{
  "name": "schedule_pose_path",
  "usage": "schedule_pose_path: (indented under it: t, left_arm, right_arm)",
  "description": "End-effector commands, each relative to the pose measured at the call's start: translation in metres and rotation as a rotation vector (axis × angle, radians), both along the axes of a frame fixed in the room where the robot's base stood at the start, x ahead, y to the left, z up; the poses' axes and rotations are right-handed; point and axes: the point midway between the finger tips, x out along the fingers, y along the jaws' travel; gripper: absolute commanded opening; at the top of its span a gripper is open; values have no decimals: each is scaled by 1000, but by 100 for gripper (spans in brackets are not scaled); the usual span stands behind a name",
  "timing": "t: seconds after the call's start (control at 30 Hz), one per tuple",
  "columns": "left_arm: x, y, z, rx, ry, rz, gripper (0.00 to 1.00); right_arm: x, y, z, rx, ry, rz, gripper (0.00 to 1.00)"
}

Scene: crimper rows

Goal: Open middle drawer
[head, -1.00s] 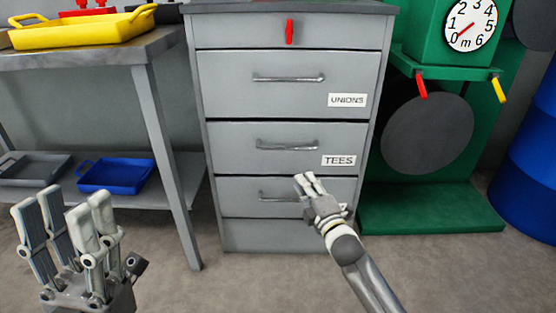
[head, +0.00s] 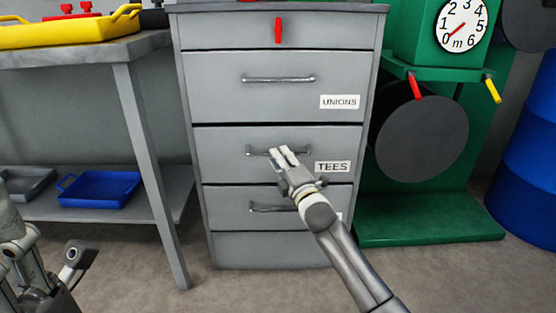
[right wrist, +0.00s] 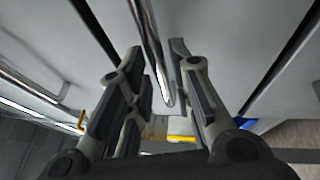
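The grey drawer cabinet (head: 188,130) stands in the middle of the head view. The drawer labelled TEES (head: 215,150) is the middle one of the three with silver bar handles, and it is closed. My right gripper (head: 284,153) is at the right part of its handle (head: 257,153). In the right wrist view the fingers (right wrist: 157,50) are open, with a handle bar (right wrist: 154,50) between them; I cannot tell whether they touch it. My left gripper (head: 30,262) is partly cut off at the lower left, away from the cabinet; its opening is unclear.
The UNIONS drawer (head: 215,85) above and the lower drawer (head: 225,200) are closed. A workbench (head: 135,120) with a yellow tray (head: 70,35) and a blue tray (head: 100,188) stands left. A green stand (head: 430,225) and blue barrel (head: 530,170) stand right.

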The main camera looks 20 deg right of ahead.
Motion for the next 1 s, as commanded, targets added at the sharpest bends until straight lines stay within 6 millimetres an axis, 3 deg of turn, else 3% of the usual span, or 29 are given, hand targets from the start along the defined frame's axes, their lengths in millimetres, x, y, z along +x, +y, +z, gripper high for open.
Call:
schedule_pose_path:
  t: [0.23, 0.6, 0.77, 1.0]
  left_arm:
    - [-3, -1, 3, 2, -29, 2, 40]
    - [-4, -1, 5, 2, -34, 2, 40]
    - [-4, -1, 5, 2, -34, 2, 40]
    - [-4, -1, 5, 2, -34, 2, 40]
  right_arm:
    - [19, 2, 2, 2, 0, 0, 21]
    - [22, 3, 4, 1, 0, 0, 21]
    - [22, 3, 4, 1, 1, 0, 1]
    - [22, 3, 3, 1, 1, 0, 0]
